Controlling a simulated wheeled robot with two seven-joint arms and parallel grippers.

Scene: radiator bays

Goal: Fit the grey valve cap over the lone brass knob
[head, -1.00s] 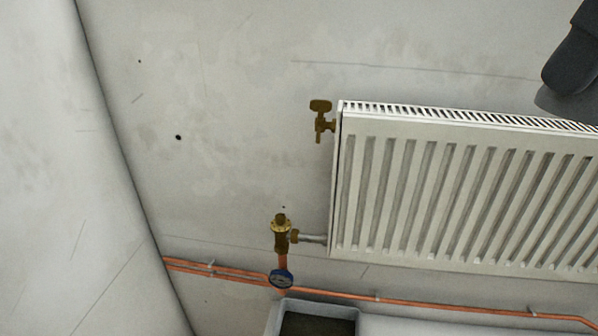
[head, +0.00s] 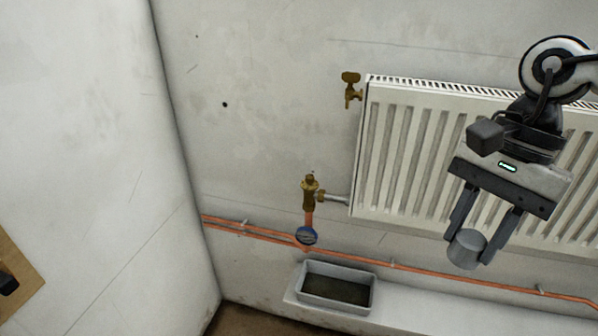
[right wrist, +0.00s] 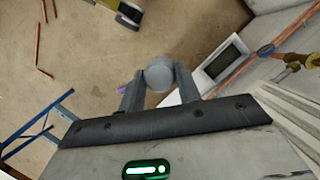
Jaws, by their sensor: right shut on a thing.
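My right gripper (head: 472,245) is shut on the grey valve cap (head: 466,250) and holds it in front of the radiator, to the right of the valve. In the right wrist view the cap (right wrist: 159,73) sits between the two fingertips. The lone brass knob (head: 309,184) tops the brass valve at the radiator's lower left corner. It is bare and stands apart from the cap. The brass valve also shows at the right edge of the right wrist view (right wrist: 294,62). My left gripper is not in view.
The white radiator (head: 400,150) hangs on the wall, with a brass bleed tap (head: 351,88) at its upper left. The wall left of the valve is clear.

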